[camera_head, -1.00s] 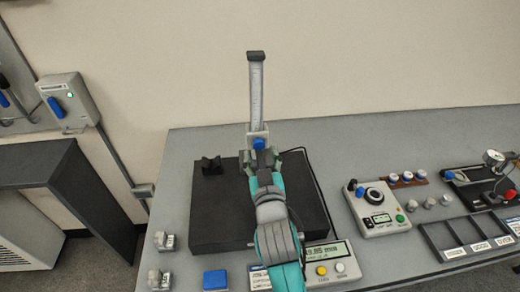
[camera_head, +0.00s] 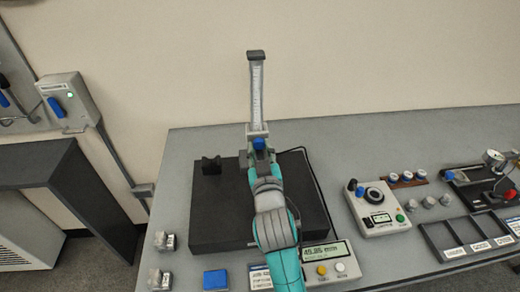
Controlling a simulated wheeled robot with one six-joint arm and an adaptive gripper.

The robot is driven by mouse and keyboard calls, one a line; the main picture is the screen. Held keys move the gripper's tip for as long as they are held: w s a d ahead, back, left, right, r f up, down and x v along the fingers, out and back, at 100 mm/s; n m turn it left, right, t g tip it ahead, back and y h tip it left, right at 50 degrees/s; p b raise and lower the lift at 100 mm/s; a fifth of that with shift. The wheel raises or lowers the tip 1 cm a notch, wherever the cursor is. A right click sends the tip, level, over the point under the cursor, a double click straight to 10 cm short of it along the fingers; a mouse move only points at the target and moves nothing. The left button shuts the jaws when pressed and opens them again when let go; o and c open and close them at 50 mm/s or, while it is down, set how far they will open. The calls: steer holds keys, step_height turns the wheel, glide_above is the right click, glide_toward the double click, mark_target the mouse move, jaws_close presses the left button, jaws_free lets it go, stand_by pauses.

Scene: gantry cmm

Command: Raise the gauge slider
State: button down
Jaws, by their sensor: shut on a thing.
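The height gauge's upright scale (camera_head: 257,95) stands at the back of the black plate, with a dark cap on top. The slider (camera_head: 257,130) sits low on the scale, and its blue knob (camera_head: 259,143) faces me. My gripper (camera_head: 259,157) is shut at the slider's blue knob, just below the slider's light frame. My arm hides the lower part of the gauge. The display box (camera_head: 328,254) at the front right of the plate reads about 45 mm; the digits are small.
The black plate (camera_head: 215,215) carries a small dark block (camera_head: 211,165) on its left. A blue block (camera_head: 215,280) lies in front. A control box (camera_head: 378,208) and a compartment tray (camera_head: 470,240) stand to the right. The wall is behind the gauge.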

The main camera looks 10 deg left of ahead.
mark_target(260, 156)
step_height(260, 156, up, 12)
steer(key=shift+f, duration=0.25)
steer(key=c, duration=0.8)
jaws_free()
steer(key=shift+s, duration=0.1)
steer(key=v, duration=1.2)
